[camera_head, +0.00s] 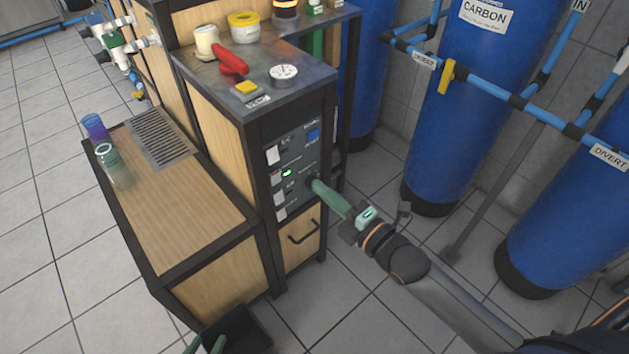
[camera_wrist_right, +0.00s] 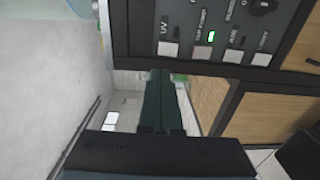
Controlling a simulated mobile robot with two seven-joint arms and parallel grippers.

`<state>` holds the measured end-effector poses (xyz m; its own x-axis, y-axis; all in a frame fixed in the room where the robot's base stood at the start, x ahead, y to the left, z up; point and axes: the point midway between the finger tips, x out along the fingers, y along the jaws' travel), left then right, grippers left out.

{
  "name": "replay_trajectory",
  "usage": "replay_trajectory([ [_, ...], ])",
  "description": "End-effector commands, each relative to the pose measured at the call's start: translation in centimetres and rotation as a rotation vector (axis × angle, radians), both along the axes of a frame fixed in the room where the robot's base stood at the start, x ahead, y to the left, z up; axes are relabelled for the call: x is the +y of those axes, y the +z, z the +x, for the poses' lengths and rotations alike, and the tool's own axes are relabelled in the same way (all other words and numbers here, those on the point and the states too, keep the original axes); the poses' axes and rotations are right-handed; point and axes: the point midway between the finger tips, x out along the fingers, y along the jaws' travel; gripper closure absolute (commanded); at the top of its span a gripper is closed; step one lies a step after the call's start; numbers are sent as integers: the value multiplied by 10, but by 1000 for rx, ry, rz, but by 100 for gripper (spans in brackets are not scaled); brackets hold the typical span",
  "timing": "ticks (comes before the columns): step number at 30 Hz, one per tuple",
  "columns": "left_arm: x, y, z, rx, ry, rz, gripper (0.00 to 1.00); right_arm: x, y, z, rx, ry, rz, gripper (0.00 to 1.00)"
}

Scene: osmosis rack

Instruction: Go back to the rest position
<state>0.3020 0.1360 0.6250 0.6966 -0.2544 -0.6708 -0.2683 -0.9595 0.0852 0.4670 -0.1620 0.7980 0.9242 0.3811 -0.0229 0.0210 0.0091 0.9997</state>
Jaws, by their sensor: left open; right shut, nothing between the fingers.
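My right gripper (camera_head: 316,185) reaches in from the right in the head view, its green fingers pointing at the control panel (camera_head: 279,151) on the cabinet front. In the right wrist view my right gripper (camera_wrist_right: 154,76) is shut and empty, just below the panel's lower edge. I cannot tell whether it touches the panel.
The panel has a row of white switches and a lit green light (camera_head: 288,173). A wooden bench (camera_head: 190,215) with two cups stands left of the cabinet; a dark bin (camera_head: 262,345) is on the floor. Blue tanks (camera_head: 480,80) and pipes stand at right. Tiled floor in front looks clear.

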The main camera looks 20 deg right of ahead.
Motion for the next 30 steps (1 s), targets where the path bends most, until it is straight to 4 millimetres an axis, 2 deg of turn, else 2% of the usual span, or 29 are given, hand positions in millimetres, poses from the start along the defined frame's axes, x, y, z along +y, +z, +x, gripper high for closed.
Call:
replay_trajectory([
  [16,-1,0,0,0,-1,-1,50,-1,0,-2,0,0,0,100],
  [20,-1,1,0,-3,-1,-2,50,1,-7,-5,42,-6,41,100],
  [23,-1,2,1,-6,-1,-3,50,4,-27,-17,160,-31,164,100],
  [25,-1,3,1,-6,-1,-3,50,8,-48,-31,289,-67,298,100],
  [30,-1,3,2,-7,-1,-3,50,16,-103,-77,639,-230,687,100],
])
